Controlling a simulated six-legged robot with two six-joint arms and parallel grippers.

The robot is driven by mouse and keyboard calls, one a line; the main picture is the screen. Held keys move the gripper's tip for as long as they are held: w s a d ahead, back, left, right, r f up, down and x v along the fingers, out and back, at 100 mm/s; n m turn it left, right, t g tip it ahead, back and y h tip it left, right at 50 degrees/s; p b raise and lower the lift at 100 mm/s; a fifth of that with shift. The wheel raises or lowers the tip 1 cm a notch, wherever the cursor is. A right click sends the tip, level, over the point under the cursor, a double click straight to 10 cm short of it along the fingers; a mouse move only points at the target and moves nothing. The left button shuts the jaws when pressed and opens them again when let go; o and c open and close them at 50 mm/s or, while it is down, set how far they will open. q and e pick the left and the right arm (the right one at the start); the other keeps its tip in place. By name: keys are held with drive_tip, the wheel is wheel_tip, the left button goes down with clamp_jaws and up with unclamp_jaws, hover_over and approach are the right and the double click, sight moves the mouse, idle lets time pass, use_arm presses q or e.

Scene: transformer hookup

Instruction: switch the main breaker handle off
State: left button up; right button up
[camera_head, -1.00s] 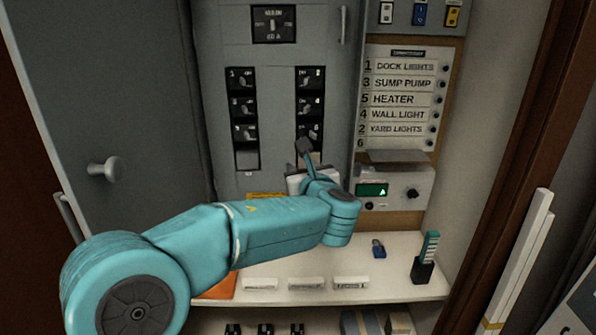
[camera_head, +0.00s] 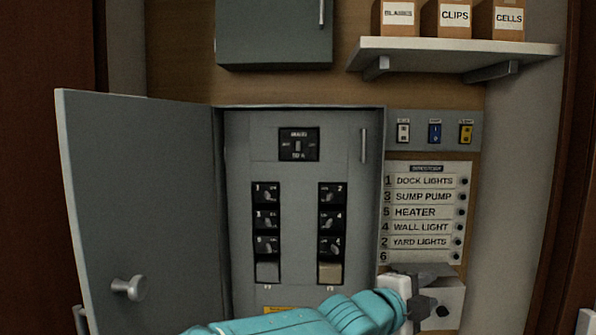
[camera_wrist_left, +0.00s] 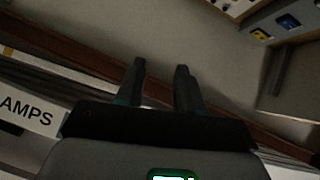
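The main breaker (camera_head: 298,144) is a black block with a small handle at the top of the grey breaker panel, in the head view. Its handle looks upright in the middle, but its lettering is too small to read. My left gripper (camera_head: 428,292) is at the lower right of the head view, below the label board and well away from the main breaker. In the left wrist view, its two fingers (camera_wrist_left: 161,85) stand apart with nothing between them. The main breaker does not show in the wrist view. My right gripper is not in view.
The panel door (camera_head: 145,210) stands open at the left. Two columns of smaller breakers (camera_head: 267,220) sit below the main breaker. A switch strip (camera_head: 435,132) and label board (camera_head: 427,215) are at the right. A shelf (camera_head: 455,50) with boxes is above.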

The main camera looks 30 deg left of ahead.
use_arm(q)
drive_tip(key=a+r+n+t+y, duration=0.3)
drive_tip(key=a+r+n+t, duration=0.35)
drive_tip(key=r+n, duration=0.35)
drive_tip(key=n+g+y+p, duration=0.1)
drive_tip(key=n+y+p, duration=0.1)
drive_tip(key=n+y, duration=1.25)
approach(298, 144)
drive_tip(key=shift+n+g+h, duration=0.25)
drive_tip(key=shift+n+h, duration=0.1)
drive_tip(key=shift+h, duration=0.1)
drive_tip(key=p+x, duration=0.4)
drive_tip(key=r+p+x, duration=0.1)
drive_tip(key=p+x, duration=0.3)
drive_tip(key=shift+w+a+r, duration=0.1)
drive_tip(key=shift+a+r, duration=0.05)
drive_tip(key=shift+w+a+r, duration=0.1)
drive_tip(key=shift+w+a, duration=0.15)
drive_tip(key=shift+w, duration=0.1)
drive_tip(key=shift+w, duration=0.1)
clamp_jaws()
